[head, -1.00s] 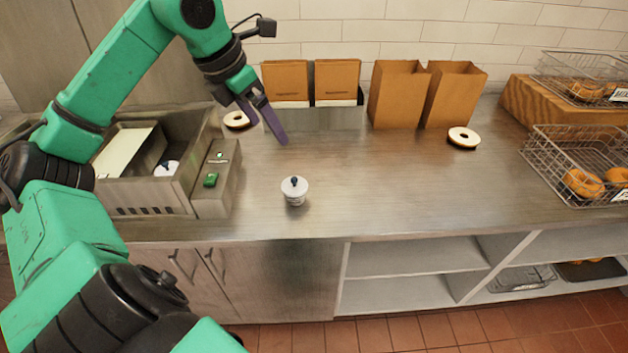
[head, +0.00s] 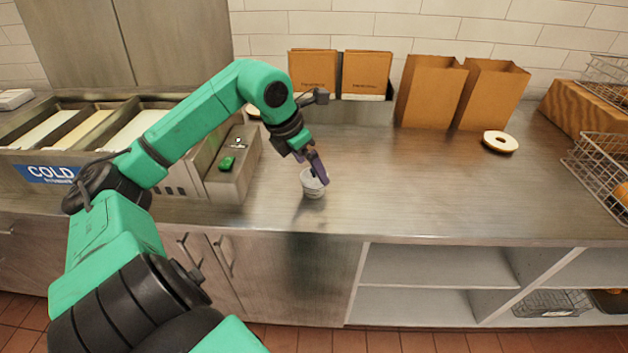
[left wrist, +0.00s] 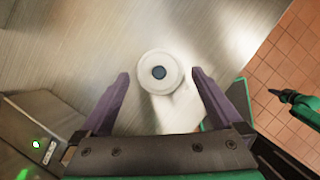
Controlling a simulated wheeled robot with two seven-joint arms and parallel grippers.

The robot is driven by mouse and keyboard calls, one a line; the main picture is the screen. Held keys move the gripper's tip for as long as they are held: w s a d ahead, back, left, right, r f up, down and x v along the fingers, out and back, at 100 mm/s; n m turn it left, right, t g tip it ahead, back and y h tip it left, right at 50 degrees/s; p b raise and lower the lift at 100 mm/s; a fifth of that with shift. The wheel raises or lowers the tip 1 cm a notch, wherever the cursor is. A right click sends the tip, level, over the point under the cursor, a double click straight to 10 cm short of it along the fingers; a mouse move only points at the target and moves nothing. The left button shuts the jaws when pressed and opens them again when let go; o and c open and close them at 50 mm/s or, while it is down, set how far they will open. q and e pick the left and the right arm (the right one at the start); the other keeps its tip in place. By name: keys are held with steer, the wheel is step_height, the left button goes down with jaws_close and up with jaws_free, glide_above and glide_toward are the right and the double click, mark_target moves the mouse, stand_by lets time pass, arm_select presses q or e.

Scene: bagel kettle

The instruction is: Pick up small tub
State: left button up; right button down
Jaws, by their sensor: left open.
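The small tub (head: 312,190) is a white round container standing upright on the steel counter. In the left wrist view the tub (left wrist: 160,72) shows from above with a dark round knob on its lid, just beyond and between the fingertips. My left gripper (head: 317,172) is at the tub, its purple fingers in front of the tub's upper part and hiding the lid in the head view. In the left wrist view the left gripper (left wrist: 160,82) is open, with nothing held; I cannot tell whether a finger touches the tub.
A cold unit with trays (head: 60,172) and a control box with a green switch (head: 227,163) stand left of the tub. Brown paper bags (head: 430,92) and a bagel half (head: 500,141) are behind and right. Wire baskets (head: 604,165) stand far right. The counter's middle is clear.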

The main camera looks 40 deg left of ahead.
mark_target(315, 175)
arm_select(q)
steer(key=p+x, duration=0.2)
steer(key=x, duration=0.2)
steer(key=shift+w+f, duration=0.1)
steer(key=shift+w, duration=0.1)
steer(key=shift+f, duration=0.35)
steer(key=c, duration=1.2)
